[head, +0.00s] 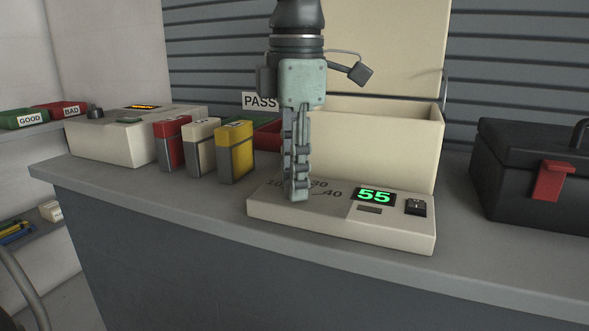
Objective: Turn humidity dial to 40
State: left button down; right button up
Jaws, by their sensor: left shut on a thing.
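The cream dry cabinet box (378,147) stands on the grey counter with its lid raised. Its front panel (390,238) carries a green display (375,196) reading 55, a small black switch (416,207) and dial markings (325,191), of which 10, 30 and 40 partly show. My left gripper (298,190) points straight down over the marked dial area, its fingers close together and shut. The humidity dial itself is hidden behind the fingers, so its pointer position cannot be seen. My right gripper is not in view.
Red, cream and yellow battery packs (235,150) stand left of the cabinet. A cream device (120,137) with an orange display sits further left. A black toolbox (530,180) with a red latch is at right. A PASS sign (260,101) stands behind. The front counter strip is clear.

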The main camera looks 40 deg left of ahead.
pick_arm(q)
jog(key=m, duration=0.2)
jog(key=shift+m+p, duration=0.3)
jog(key=shift+p, duration=0.1)
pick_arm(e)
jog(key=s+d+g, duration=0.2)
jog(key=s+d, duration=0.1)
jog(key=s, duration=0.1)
pick_arm(q)
jog(key=m+p, duration=0.1)
jog(key=m, duration=0.4)
jog(key=shift+m+p, duration=0.3)
jog(key=shift+p, duration=0.05)
jog(key=m+p, duration=0.1)
jog(key=m, duration=0.3)
jog(key=shift+h, duration=0.3)
jog(key=shift+m+p, duration=0.4)
jog(key=shift+m, duration=0.6)
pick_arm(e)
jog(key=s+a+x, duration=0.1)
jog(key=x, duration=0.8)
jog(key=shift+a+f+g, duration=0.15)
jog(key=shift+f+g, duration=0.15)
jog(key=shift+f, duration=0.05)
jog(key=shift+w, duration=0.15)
pick_arm(q)
jog(key=c, duration=1.2)
grip_release()
jog(key=shift+a, duration=0.1)
